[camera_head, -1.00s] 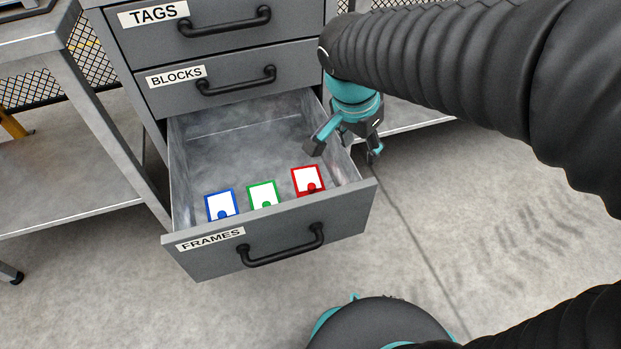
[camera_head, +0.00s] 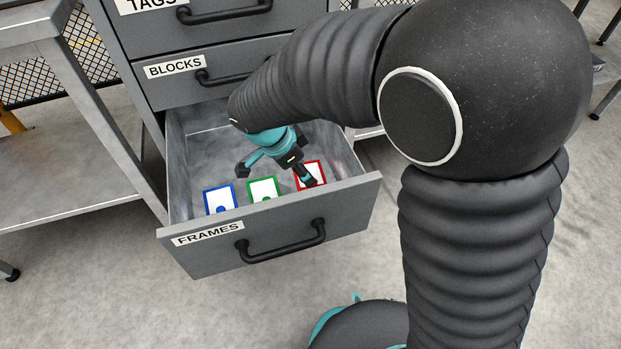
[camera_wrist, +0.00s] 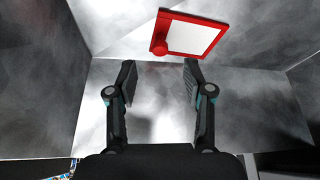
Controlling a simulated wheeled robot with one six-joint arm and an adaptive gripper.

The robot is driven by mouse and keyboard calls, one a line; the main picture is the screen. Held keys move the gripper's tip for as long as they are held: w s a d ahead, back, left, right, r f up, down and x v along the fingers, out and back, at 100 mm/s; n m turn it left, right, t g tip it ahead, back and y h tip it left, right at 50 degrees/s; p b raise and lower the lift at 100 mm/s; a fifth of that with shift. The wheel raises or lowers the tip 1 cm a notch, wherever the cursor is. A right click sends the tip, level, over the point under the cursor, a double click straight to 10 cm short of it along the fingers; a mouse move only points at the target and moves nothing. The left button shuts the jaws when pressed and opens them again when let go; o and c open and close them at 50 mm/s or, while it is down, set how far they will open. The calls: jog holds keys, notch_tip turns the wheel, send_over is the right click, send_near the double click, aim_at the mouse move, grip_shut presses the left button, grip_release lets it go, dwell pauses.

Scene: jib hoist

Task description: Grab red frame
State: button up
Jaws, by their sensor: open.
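The red frame (camera_head: 318,170) with a white centre lies at the right of the open FRAMES drawer, partly hidden behind a finger of my gripper in the head view. In the wrist view the red frame (camera_wrist: 190,36) is at the top, with a round red knob at its lower left corner. My gripper (camera_head: 276,175) is open and empty, over the drawer. In the wrist view its two fingertips (camera_wrist: 160,72) are spread apart, below the red frame in the picture, with the knob between their lines. I cannot tell how high they are above the drawer floor.
A blue frame (camera_head: 220,197) and a green frame (camera_head: 264,187) lie to the left of the red one. The drawer's front panel (camera_head: 335,208) and side walls surround them. The closed BLOCKS drawer (camera_head: 150,90) is above. A metal table (camera_head: 60,180) stands at the left.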

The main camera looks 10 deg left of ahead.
jog(key=shift+b+x, duration=0.3)
jog(key=shift+x, duration=2.95)
jog(key=shift+s, duration=0.1)
jog(key=shift+c, duration=0.2)
jog(key=shift+a, duration=0.1)
grip_shut()
